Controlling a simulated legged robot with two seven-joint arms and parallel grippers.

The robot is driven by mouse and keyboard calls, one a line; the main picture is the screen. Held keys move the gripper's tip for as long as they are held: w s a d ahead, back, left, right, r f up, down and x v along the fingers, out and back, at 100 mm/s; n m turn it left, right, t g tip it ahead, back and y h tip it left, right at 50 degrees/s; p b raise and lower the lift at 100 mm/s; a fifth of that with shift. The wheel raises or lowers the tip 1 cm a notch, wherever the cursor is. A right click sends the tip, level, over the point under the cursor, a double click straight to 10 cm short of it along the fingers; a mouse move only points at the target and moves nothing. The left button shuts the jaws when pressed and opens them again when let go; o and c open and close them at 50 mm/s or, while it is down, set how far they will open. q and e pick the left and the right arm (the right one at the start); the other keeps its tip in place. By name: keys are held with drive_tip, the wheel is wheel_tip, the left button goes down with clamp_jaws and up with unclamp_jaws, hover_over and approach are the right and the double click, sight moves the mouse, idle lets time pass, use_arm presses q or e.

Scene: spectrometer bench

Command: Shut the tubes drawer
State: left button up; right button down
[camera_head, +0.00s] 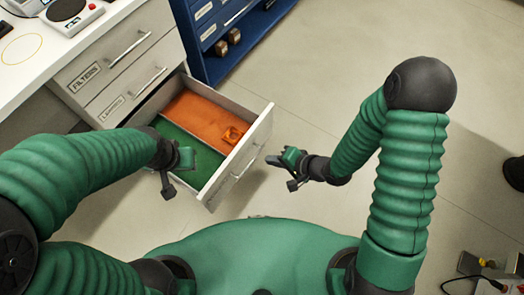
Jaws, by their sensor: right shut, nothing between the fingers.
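An open drawer (262,127) sticks out from the white cabinet, below two shut drawers. Its label is too small to read, so I cannot confirm that it is the tubes drawer. Inside are an orange section and a green section, with a small orange object (233,134) in the orange one. My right gripper (277,168) is shut and empty, just outside the drawer front near its handle, with a small gap seeming to lie between. My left gripper (176,178) shows over the drawer's near left side; its fingers are not clear, and I cannot tell whether it touches.
The shut drawer labelled FILTERS (112,57) and another shut drawer (135,82) sit above the open one. A white bench top (45,62) holds a device (68,12). A blue cabinet (262,27) stands behind.

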sight(240, 151)
drive_tip(key=b+x, duration=0.1)
drive_tip(key=x, duration=0.2)
drive_tip(key=b+x, duration=0.2)
drive_tip(key=x, duration=0.2)
drive_tip(key=r+b+x, duration=0.1)
drive_tip(key=x, duration=0.3)
drive_tip(key=shift+w+a+b, duration=0.4)
drive_tip(key=shift+a, duration=0.15)
drive_tip(key=shift+w+a, duration=0.3)
drive_tip(key=shift+a, duration=0.2)
drive_tip(key=shift+a+r, duration=0.1)
drive_tip(key=shift+w, duration=0.1)
